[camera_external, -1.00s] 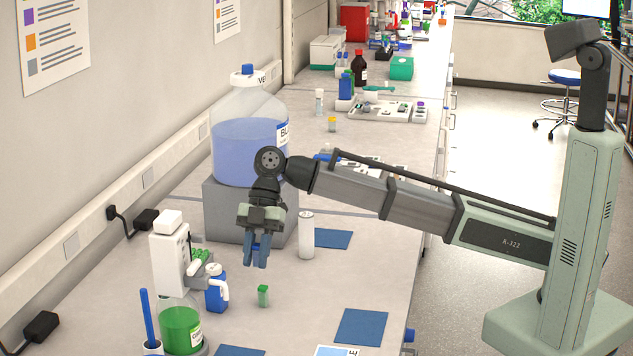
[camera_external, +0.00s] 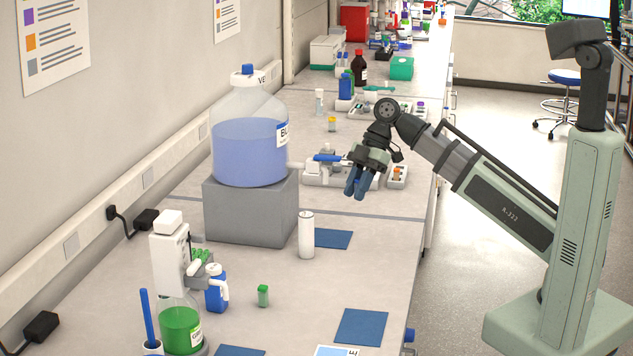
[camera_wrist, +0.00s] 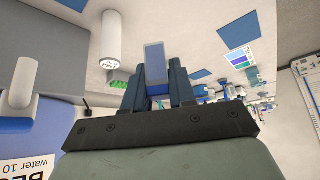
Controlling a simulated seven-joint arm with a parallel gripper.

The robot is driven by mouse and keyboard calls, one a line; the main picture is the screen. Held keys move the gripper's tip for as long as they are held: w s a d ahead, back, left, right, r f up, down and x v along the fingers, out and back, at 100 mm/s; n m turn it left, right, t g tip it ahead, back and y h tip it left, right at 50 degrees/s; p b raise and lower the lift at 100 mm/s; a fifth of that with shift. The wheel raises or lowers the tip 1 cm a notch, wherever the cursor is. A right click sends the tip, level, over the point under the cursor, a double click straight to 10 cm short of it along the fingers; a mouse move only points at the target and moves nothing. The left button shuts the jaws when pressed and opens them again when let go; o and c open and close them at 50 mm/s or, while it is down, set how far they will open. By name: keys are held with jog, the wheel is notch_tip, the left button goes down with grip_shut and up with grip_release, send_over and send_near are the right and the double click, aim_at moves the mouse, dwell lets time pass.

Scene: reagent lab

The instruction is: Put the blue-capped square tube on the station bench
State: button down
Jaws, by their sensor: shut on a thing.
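My gripper (camera_external: 358,186) hangs above the bench, right of the big carboy and in front of the tray with the blue-handled item. In the wrist view my gripper (camera_wrist: 156,82) is shut on the blue-capped square tube (camera_wrist: 155,62). Its pale grey-blue square body shows between the dark blue fingers, with blue lower between them. The tube can hardly be told from the blue fingers in the external view. The long pale bench (camera_external: 345,280) runs from front to back; the frames do not show which section is the station bench.
A carboy (camera_external: 250,150) of blue liquid stands on a grey block (camera_external: 240,212). A white cylinder (camera_external: 306,236), a green square tube (camera_external: 263,296), a blue bottle (camera_external: 215,290) and blue mats (camera_external: 361,326) are nearer. The right-middle bench has clear room.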

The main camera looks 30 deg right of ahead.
jog(key=w+d+f+m+t+h, duration=0.1)
jog(key=w+d+f+m+t, duration=0.15)
jog(key=w+d+m, duration=0.4)
jog(key=w+d+f+m+t, duration=0.25)
jog(key=w+d, duration=0.45)
jog(key=d, duration=0.4)
jog(key=w+d+f+m+t+h, duration=0.1)
jog(key=w+d+m+h, duration=0.25)
jog(key=d+m, duration=0.65)
jog(key=w+d+f+m+t+h, duration=0.15)
jog(key=d+m+h, duration=0.3)
jog(key=d, duration=0.95)
jog(key=shift+a, duration=2.3)
jog(key=w+d+m+g+h, duration=0.2)
jog(key=w+d+m, duration=0.4)
jog(key=w+d, duration=1.15)
jog(key=shift+w+a+f, duration=0.2)
jog(key=shift+a+f, duration=0.1)
jog(key=shift+f, duration=1.2)
jog(key=shift+w+a+f, duration=0.25)
jog(key=shift+f, duration=1.2)
jog(key=shift+w+a+f, duration=0.2)
jog(key=shift+a+f, duration=0.1)
jog(key=shift+f, duration=1.2)
